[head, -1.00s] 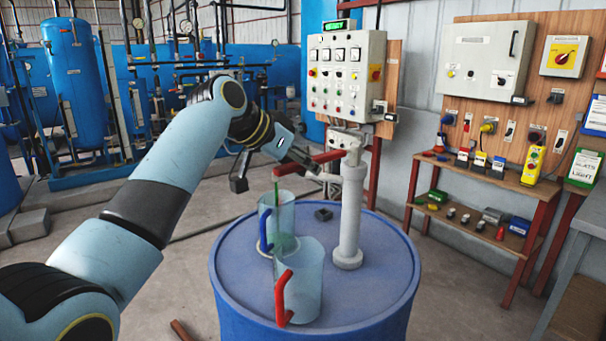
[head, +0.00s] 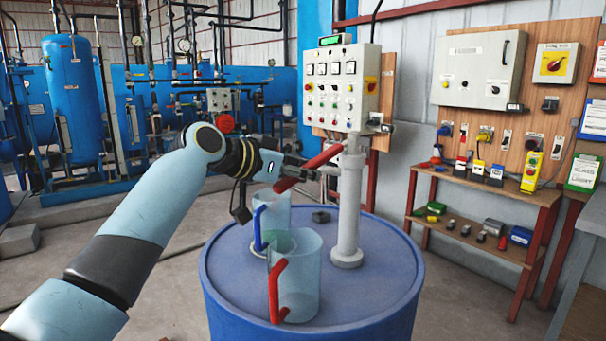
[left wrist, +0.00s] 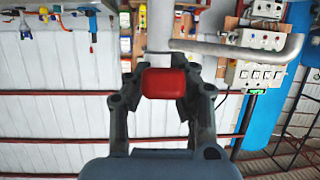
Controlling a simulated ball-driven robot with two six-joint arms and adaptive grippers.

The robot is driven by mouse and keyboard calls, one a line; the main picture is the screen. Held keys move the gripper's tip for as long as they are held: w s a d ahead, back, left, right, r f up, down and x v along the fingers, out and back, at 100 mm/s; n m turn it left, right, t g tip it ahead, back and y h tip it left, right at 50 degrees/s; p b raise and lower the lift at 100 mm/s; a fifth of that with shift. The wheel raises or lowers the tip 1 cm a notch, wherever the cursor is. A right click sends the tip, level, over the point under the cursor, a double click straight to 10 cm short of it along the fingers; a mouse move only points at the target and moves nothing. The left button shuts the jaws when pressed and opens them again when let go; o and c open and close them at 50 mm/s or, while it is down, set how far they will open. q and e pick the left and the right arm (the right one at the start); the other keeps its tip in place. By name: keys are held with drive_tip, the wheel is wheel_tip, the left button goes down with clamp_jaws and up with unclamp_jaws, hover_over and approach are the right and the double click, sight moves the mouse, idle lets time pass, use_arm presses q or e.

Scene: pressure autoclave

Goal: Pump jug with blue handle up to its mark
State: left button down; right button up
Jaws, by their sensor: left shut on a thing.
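The clear jug with the blue handle (head: 276,216) stands on the blue drum (head: 232,270), partly hidden behind a clear jug with a red handle (head: 306,278). A greenish tint shows low in the overlap; I cannot make out its level or mark. The grey pump column (head: 349,215) stands right of the jugs. Its red lever (head: 316,162) slopes down to the left. My left gripper (head: 303,172) is shut around the lever; the left wrist view shows the red grip (left wrist: 164,83) between its fingers (left wrist: 162,78). My right gripper is out of view.
A small dark block (head: 321,216) lies on the drum top. A control panel (head: 343,87) stands behind the pump. A wooden bench (head: 490,190) with tools is on the right. The curved grey spout (left wrist: 270,52) shows in the left wrist view.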

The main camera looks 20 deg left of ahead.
use_arm(q)
drive_tip(key=c, duration=1.2)
unclamp_jaws()
drive_tip(key=shift+o, duration=0.2)
drive_tip(key=v, duration=1.2)
